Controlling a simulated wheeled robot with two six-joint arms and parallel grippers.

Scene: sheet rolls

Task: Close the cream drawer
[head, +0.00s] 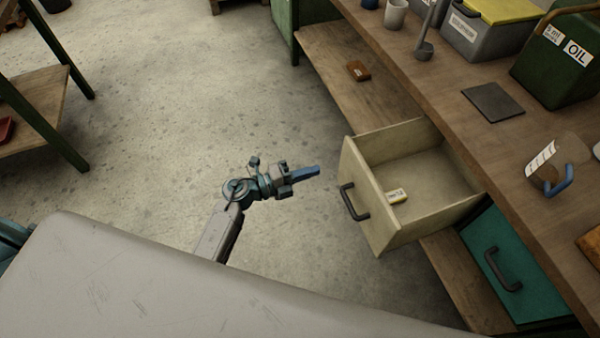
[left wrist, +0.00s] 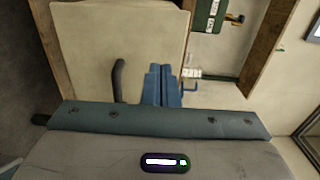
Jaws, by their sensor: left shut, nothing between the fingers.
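The cream drawer (head: 368,200) stands pulled out from under the wooden workbench, with a dark handle (head: 354,202) on its front. My right gripper is in neither view.
A green drawer (head: 512,265) sits shut to the right of the cream one. The workbench top (head: 470,130) holds a green oil can (head: 560,60), a grey box with yellow lid (head: 485,30) and a dark plate (head: 493,102). A brown item (head: 357,70) lies on the lower shelf.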

